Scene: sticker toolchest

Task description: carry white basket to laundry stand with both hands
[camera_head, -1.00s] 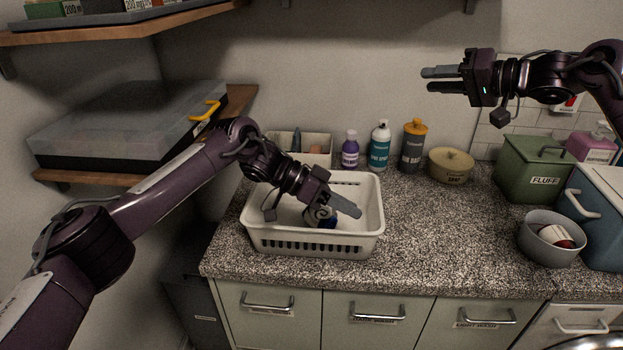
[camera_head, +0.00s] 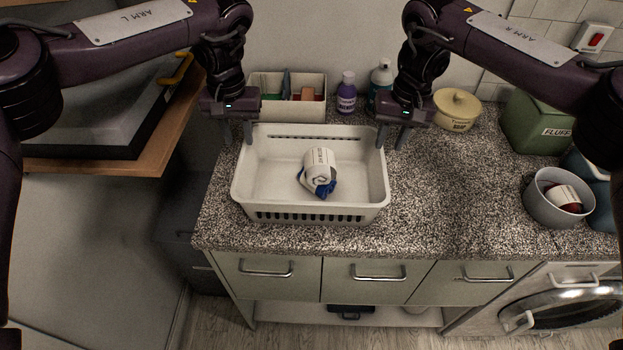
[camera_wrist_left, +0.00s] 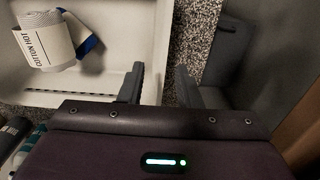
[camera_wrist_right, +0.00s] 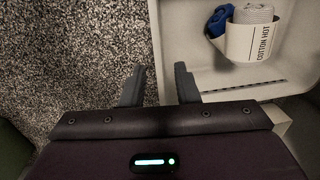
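The white basket (camera_head: 313,215) stands on the speckled counter, with a rolled white towel (camera_head: 319,168) in a paper band and a blue cloth inside. The band reads "COTTON HOT" in the left wrist view. My left gripper (camera_head: 238,135) points down at the basket's left rim. In the left wrist view its open fingers (camera_wrist_left: 160,85) lie on either side of the basket wall (camera_wrist_left: 157,50). My right gripper (camera_head: 393,137) points down at the right rim. In the right wrist view its open fingers (camera_wrist_right: 160,87) lie either side of that wall (camera_wrist_right: 157,45). I cannot identify a laundry stand.
A pale bin (camera_head: 290,108) and a purple bottle (camera_head: 346,93) stand behind the basket. A tan pot (camera_head: 456,109), a green box (camera_head: 535,125) and a grey bowl (camera_head: 556,199) stand to the right. The counter between basket and bowl is clear.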

